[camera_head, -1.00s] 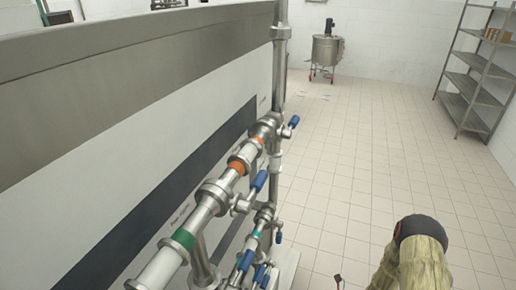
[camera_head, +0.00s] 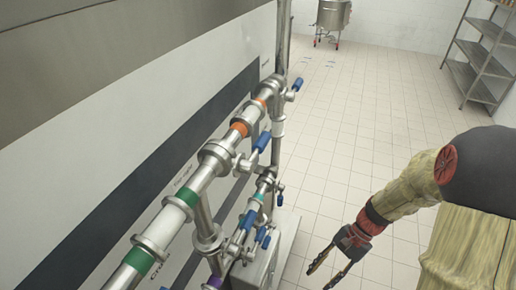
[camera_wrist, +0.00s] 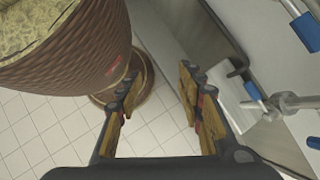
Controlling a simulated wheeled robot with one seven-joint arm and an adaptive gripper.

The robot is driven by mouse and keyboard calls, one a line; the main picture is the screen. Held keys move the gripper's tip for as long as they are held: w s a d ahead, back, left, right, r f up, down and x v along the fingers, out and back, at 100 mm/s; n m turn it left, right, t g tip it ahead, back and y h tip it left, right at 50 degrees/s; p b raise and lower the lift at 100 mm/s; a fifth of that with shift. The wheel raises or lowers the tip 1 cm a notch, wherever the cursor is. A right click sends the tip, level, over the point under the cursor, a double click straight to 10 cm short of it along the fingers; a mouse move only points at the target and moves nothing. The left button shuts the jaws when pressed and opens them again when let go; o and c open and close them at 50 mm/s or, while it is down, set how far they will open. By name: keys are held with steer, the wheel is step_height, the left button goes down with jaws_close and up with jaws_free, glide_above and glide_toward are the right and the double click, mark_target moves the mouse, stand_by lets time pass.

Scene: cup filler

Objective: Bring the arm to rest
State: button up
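My arm (camera_head: 405,190), with a yellowish cover and dark joint, reaches down from the right side of the head view. My gripper (camera_head: 333,268) hangs over the tiled floor at the lower middle, to the right of the pipework, apart from it. In the wrist view my gripper (camera_wrist: 158,88) has its two fingers spread wide, with nothing between them but tiled floor behind. It holds nothing.
Steel pipes with blue-handled valves (camera_head: 215,160) run along the machine wall (camera_head: 110,120) on the left. A blue valve handle (camera_wrist: 306,32) shows at right in the wrist view. A metal shelf (camera_head: 485,55) and a steel tank (camera_head: 332,15) stand far back. The floor between is clear.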

steer(key=s+r+n+t+h, duration=0.2)
steer(key=r+n+t+h, duration=0.1)
steer(key=r, duration=1)
steer(key=s+r+n+t+h, duration=0.2)
steer(key=r+n+t, duration=0.4)
steer(key=r, duration=0.7)
steer(key=shift+s+n+h+b, duration=0.15)
steer(key=shift+n+h+b, duration=0.3)
steer(key=shift+n+h, duration=0.15)
